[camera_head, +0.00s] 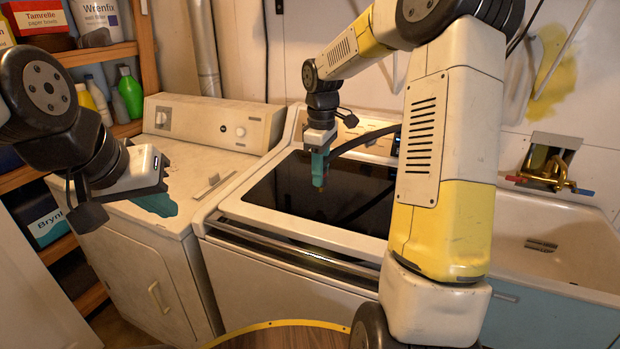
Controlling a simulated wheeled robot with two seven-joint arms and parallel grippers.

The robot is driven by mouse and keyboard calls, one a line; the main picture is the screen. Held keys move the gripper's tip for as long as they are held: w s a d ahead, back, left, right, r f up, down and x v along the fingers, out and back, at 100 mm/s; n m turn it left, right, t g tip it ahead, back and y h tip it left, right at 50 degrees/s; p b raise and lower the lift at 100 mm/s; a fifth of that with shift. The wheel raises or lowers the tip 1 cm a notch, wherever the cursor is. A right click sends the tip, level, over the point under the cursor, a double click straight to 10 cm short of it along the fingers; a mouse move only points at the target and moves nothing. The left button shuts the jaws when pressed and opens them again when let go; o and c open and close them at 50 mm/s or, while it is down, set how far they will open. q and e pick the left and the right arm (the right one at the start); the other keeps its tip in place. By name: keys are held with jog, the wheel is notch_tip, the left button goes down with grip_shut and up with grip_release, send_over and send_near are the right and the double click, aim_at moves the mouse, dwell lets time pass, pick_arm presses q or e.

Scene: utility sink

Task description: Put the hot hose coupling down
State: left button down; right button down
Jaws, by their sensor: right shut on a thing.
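My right gripper (319,173) reaches in from the upper right, its teal fingers pointing down over the washer's dark glass lid (275,197). It is shut on the hose coupling (321,190), of which only a small brassy tip shows below the fingers. A black hose (365,139) runs from the gripper toward the back right. The tip appears to be above the lid; I cannot tell if it touches. My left gripper (156,203) is at the left, over the neighbouring white machine, with teal fingers partly showing; their gap is hidden.
A white machine (200,150) with knobs stands left of the glass-lidded washer. A utility sink (565,235) with a brass faucet (548,175) is at the right. A wooden shelf (100,53) holds bottles and boxes at the left. My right arm covers the washer's right side.

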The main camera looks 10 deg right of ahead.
jog(key=shift+f, duration=1.75)
jog(key=c, duration=1.1)
grip_release()
